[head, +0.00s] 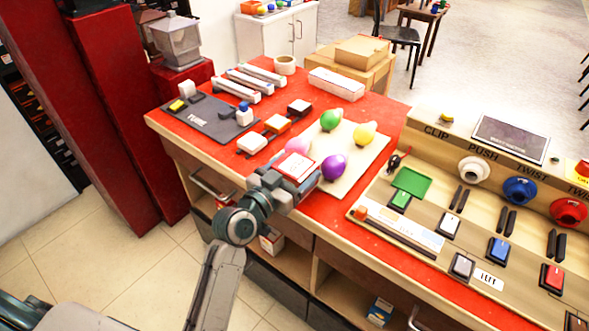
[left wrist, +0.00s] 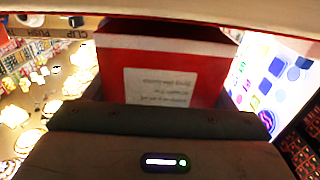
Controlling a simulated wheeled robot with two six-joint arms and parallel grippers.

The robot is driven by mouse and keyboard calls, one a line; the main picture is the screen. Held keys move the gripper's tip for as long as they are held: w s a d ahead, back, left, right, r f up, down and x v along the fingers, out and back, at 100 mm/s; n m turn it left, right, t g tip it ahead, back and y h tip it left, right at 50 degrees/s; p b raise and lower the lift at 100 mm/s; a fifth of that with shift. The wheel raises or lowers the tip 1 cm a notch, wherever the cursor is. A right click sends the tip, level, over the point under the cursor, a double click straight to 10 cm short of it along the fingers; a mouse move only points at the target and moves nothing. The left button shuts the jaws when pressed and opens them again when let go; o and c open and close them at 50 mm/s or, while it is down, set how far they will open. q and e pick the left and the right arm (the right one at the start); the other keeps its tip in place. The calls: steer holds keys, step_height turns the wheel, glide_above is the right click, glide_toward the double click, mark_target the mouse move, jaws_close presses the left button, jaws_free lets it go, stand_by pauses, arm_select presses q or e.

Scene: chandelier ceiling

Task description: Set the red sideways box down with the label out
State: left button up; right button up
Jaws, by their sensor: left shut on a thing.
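My left gripper (head: 290,180) is at the front edge of the red-topped workbench (head: 219,162). It is shut on a red box (head: 297,167), whose white face with red print looks up toward the head camera. In the left wrist view the red box (left wrist: 190,55) fills the middle behind the gripper body and bears a white label with lines of text. The box's lower part is hidden by the gripper. My right gripper is in neither view.
Under the bench, a red and white box (head: 271,240) and a blue and white box (head: 380,311) stand in open shelf bays. A board (head: 352,170) with coloured balls lies behind the gripper. A panel of buttons and knobs (head: 425,227) is at right.

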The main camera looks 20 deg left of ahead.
arm_select(q)
steer(key=o, duration=1)
steer(key=shift+o, duration=0.2)
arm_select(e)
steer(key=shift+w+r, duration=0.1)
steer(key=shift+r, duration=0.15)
arm_select(q)
steer(key=shift+r, duration=0.1)
steer(key=shift+v, duration=1.25)
steer(key=b+v, duration=0.1)
steer(key=v, duration=0.8)
steer(key=shift+s, duration=0.3)
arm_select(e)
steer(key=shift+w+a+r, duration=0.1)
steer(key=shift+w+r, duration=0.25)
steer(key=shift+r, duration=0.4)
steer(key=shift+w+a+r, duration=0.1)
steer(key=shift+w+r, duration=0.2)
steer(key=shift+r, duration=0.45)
